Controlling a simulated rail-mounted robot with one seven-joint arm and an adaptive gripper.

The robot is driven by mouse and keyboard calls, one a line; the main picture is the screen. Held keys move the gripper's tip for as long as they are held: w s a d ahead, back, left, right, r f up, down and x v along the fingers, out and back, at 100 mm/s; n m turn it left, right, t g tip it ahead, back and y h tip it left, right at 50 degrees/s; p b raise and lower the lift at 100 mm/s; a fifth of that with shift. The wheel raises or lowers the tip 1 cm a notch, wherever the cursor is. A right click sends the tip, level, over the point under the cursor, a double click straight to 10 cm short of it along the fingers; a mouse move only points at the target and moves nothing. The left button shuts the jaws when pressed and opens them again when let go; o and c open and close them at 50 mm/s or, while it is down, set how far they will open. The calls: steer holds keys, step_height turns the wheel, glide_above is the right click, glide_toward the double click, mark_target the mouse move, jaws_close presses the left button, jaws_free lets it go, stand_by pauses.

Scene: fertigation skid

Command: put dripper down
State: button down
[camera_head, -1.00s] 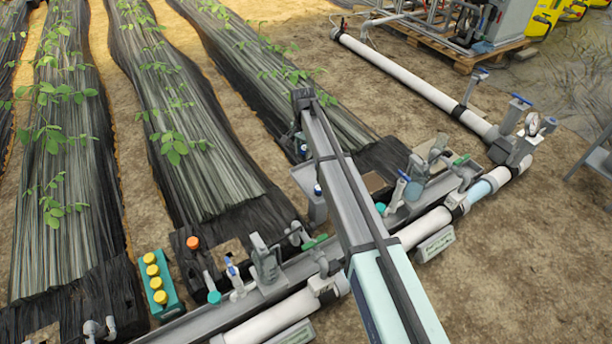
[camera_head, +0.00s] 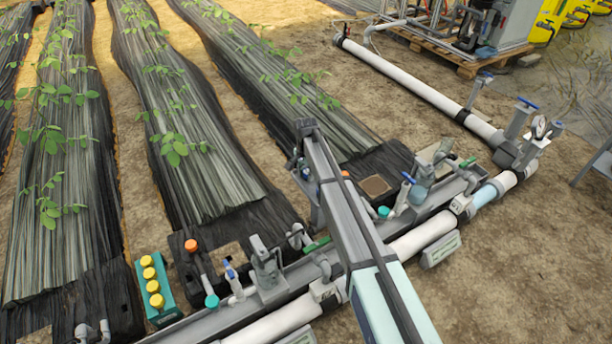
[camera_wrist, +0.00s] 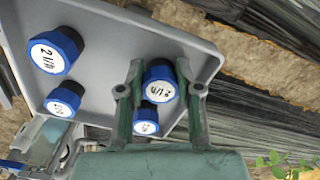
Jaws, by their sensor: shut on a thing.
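My gripper (camera_wrist: 160,90) shows in the wrist view with its two green fingers on either side of a blue-capped dripper (camera_wrist: 161,79) with a white round label. The fingers are shut on this dripper. It is over a grey tray (camera_wrist: 130,25); I cannot tell if it touches the tray floor. Another blue-capped dripper (camera_wrist: 147,120) shows between the fingers, nearer the palm. Two more stand at the left of the tray, one large and marked 2 l/h (camera_wrist: 54,50), one smaller (camera_wrist: 64,101). In the head view my arm mostly hides the tray and gripper.
A grey rail and white pipe (camera_head: 425,235) with valves run across the front. A green rack with yellow caps (camera_head: 155,290) stands left, near an orange cap (camera_head: 191,245). Black-covered plant rows (camera_head: 185,130) stretch behind. Bare soil (camera_head: 520,255) lies at the right.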

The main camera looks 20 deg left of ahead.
mark_target(306, 173)
steer(key=c, duration=0.8)
jaws_free()
steer(key=shift+f, duration=0.1)
step_height(306, 173, up, 12)
steer(key=p, duration=0.5)
steer(key=s+d+f+g+h, duration=0.15)
steer(key=s+d, duration=0.25)
steer(key=d, duration=0.8)
steer(key=s+d+f+h, duration=0.15)
steer(key=s+d, duration=0.25)
steer(key=d, duration=0.9)
steer(key=s+d+f+g, duration=0.1)
steer(key=s+d+f, duration=0.15)
steer(key=d, duration=0.95)
steer(key=s+d+r+g, duration=0.1)
steer(key=s+d, duration=0.7)
steer(key=s, duration=0.1)
steer(key=s+d+r+g+h, duration=0.1)
steer(key=s+d+g, duration=0.1)
steer(key=s+d, duration=0.7)
steer(key=s+d+r+g+h, duration=0.1)
steer(key=s+d+g, duration=0.1)
steer(key=s+d, duration=0.7)
steer(key=shift+s, duration=1.25)
